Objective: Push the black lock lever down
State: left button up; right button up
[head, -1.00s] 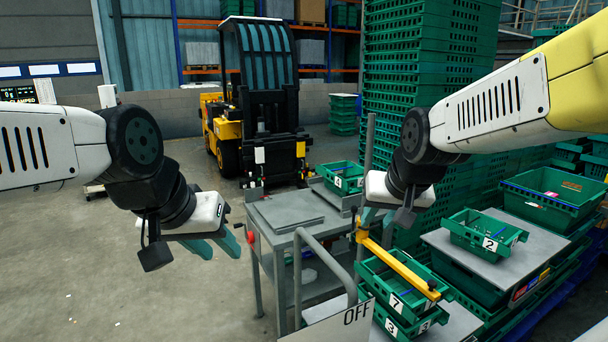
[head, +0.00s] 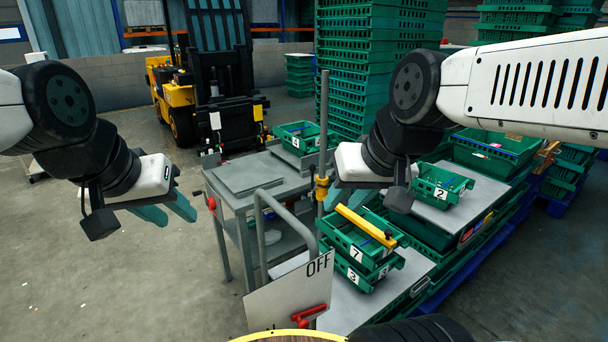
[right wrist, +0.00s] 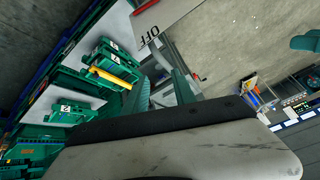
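I cannot make out a black lock lever for certain. A yellow clamp (head: 322,187) sits on an upright grey pole at the cart's right side, with a small dark part near it too small to read. A yellow arm (head: 365,226) lies over the stacked green crates and also shows in the right wrist view (right wrist: 110,78). My right gripper (head: 352,200) is just right of the clamp, apart from it as far as I can tell; its teal fingers stand apart and look empty in the right wrist view (right wrist: 161,88). My left gripper (head: 168,213) is open and empty, left of the cart.
The grey cart (head: 245,172) stands in the middle. An OFF panel (head: 285,300) with a red lever (head: 308,315) is in front. Green crates 7 and 3 (head: 352,256) and crate 2 (head: 440,186) are on the right. Floor on the left is free. A yellow forklift (head: 170,95) stands behind.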

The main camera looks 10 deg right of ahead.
aim_at(313, 168)
jog(key=k+j, duration=0.1)
jog(key=j, duration=1.1)
jog(key=i+j, duration=0.1)
jog(key=j, duration=0.5)
jog(key=i+j, duration=0.1)
jog(key=i, duration=0.3)
jog(key=i+j, duration=0.1)
jog(key=i, duration=0.25)
jog(key=i+l, duration=0.2)
jog(key=i, duration=0.1)
